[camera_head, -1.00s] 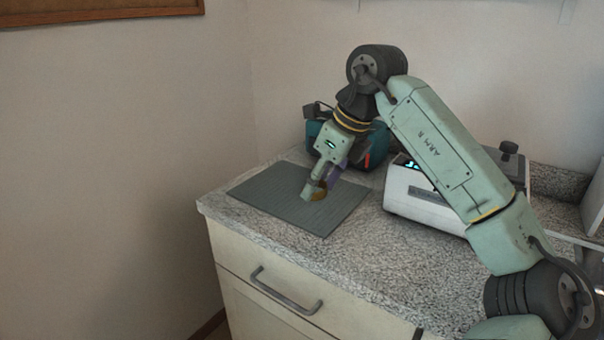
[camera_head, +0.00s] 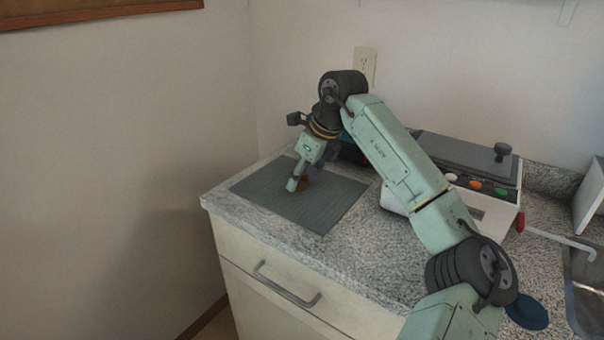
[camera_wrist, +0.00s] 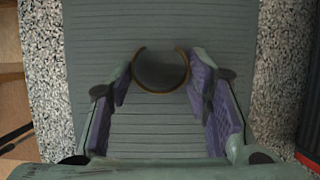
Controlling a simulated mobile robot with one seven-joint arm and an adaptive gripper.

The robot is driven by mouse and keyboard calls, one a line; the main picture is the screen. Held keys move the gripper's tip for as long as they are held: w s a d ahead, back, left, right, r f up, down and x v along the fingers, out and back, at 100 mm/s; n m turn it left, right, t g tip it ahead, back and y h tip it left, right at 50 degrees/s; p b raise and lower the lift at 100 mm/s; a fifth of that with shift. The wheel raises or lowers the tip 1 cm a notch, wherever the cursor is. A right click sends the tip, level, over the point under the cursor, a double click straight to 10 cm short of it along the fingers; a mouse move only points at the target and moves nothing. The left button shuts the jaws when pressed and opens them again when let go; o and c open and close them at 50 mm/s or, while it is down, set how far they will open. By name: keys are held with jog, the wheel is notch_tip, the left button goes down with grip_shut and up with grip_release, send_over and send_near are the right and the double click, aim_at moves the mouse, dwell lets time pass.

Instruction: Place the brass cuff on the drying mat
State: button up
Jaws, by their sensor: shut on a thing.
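The drying mat (camera_head: 338,203) is a grey ribbed rectangle lying flat on the speckled counter. It fills most of the wrist view (camera_wrist: 110,30). My gripper (camera_head: 301,181) is over the mat's middle, pointing down. Its purple-padded fingers (camera_wrist: 162,80) are shut on the brass cuff (camera_wrist: 160,93), one on either side. The cuff is a dark ring with a thin brass edge and a gap at its far side. In the head view it is a small brown patch (camera_head: 304,186), partly hidden by the fingers. I cannot tell whether it touches the mat or hangs just above it.
A white appliance with a dark lid (camera_head: 465,157) and coloured buttons stands right of the mat. A teal and dark object (camera_head: 350,152) is behind my wrist, mostly hidden. A sink (camera_head: 588,280) is at far right. The counter's front edge and drawer are nearby.

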jog(key=shift+s+f+b, duration=0.1)
jog(key=shift+f+b, duration=0.35)
jog(key=shift+f, duration=0.1)
jog(key=o, duration=1)
jog(key=shift+f, duration=0.15)
jog(key=shift+d+r, duration=0.1)
jog(key=shift+r, duration=0.25)
jog(key=v, duration=1.2)
jog(key=shift+r+b, duration=0.4)
jog(key=shift+r, duration=0.05)
